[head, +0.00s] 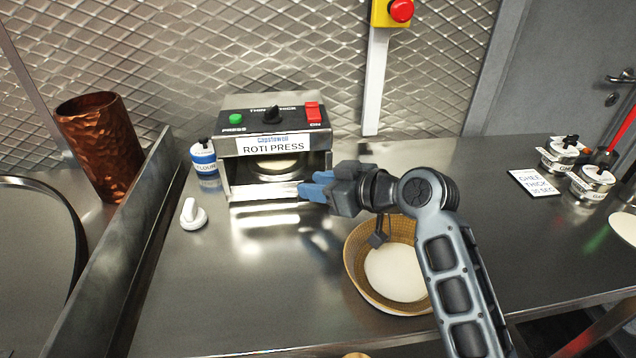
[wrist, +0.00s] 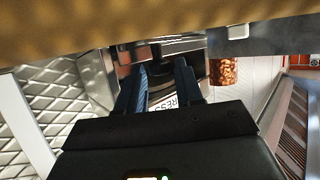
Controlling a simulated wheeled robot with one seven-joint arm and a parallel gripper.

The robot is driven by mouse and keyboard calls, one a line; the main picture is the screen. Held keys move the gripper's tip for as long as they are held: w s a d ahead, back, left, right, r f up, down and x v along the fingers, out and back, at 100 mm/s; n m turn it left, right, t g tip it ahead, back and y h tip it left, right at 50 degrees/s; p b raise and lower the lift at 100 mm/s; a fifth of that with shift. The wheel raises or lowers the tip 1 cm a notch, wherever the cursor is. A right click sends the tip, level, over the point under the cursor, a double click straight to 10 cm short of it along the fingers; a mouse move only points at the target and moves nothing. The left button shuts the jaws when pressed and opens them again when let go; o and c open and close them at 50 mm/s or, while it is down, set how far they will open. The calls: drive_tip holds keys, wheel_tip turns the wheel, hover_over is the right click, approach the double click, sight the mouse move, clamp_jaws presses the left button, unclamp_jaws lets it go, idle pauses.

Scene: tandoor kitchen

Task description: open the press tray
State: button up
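The roti press (head: 275,145) is a steel box at the back of the counter, with a labelled front and an open slot below it. In the slot is the press tray (head: 250,191), with a pale round piece of dough (head: 277,164) above its front panel. How far the tray is pulled out is hard to tell. My gripper (head: 312,186), with blue fingers, is at the tray's front right corner; contact cannot be made out. In the wrist view the fingers (wrist: 162,75) are apart, with part of the press label (wrist: 163,104) visible between them.
A woven basket (head: 357,262) with a pale round inside stands below my gripper. A copper cup (head: 100,145) stands behind the steel divider (head: 125,235).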

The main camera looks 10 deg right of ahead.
drive_tip(key=shift+c, duration=0.2)
clamp_jaws()
drive_tip(key=shift+s, duration=0.1)
drive_tip(key=s+p, duration=0.1)
drive_tip(key=s, duration=0.7)
drive_tip(key=shift+a+f, duration=0.1)
drive_tip(key=shift+o, duration=0.2)
unclamp_jaws()
